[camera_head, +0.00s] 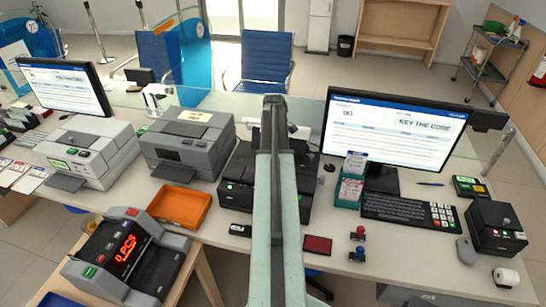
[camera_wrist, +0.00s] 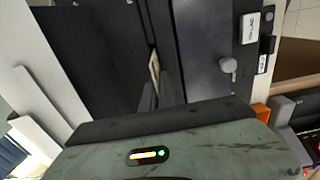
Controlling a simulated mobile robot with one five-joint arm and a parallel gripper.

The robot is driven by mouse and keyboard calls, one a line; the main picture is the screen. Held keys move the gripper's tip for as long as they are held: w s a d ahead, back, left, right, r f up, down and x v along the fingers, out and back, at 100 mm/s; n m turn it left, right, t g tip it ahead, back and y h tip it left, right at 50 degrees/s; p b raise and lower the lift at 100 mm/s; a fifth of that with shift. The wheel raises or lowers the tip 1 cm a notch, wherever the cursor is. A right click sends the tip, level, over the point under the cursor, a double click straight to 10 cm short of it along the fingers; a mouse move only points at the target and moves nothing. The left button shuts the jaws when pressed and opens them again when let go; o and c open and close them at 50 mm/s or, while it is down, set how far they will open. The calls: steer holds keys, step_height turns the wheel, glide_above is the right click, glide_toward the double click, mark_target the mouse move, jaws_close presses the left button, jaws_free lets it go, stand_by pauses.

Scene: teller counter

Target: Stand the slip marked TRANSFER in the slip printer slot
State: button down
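My gripper (camera_wrist: 160,90) shows in the wrist view as two dark fingers close together over a dark machine. A thin pale slip (camera_wrist: 154,64) shows edge-on at the fingertips, and the fingers look shut on it. Its marking cannot be read. The dark machine (camera_wrist: 215,50), likely the slip printer, has a grey knob. In the head view a dark machine (camera_head: 236,180) stands behind my raised arm, which hides its middle and my gripper. I cannot tell whether the slip's lower edge is inside a slot. A teal holder (camera_head: 348,192) holds printed slips.
A monitor (camera_head: 392,130) and keyboard (camera_head: 410,212) stand right of my arm. A grey printer (camera_head: 188,145), an orange tray (camera_head: 178,208) and a note counter (camera_head: 125,252) are left.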

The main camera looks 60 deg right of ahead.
steer(key=shift+f+b, duration=0.3)
steer(key=shift+f, duration=0.2)
steer(key=c, duration=1.6)
jaws_free()
step_height(320, 180, up, 7)
steer(key=p, duration=0.7)
steer(key=shift+w+r, duration=0.1)
steer(key=shift+r, duration=0.05)
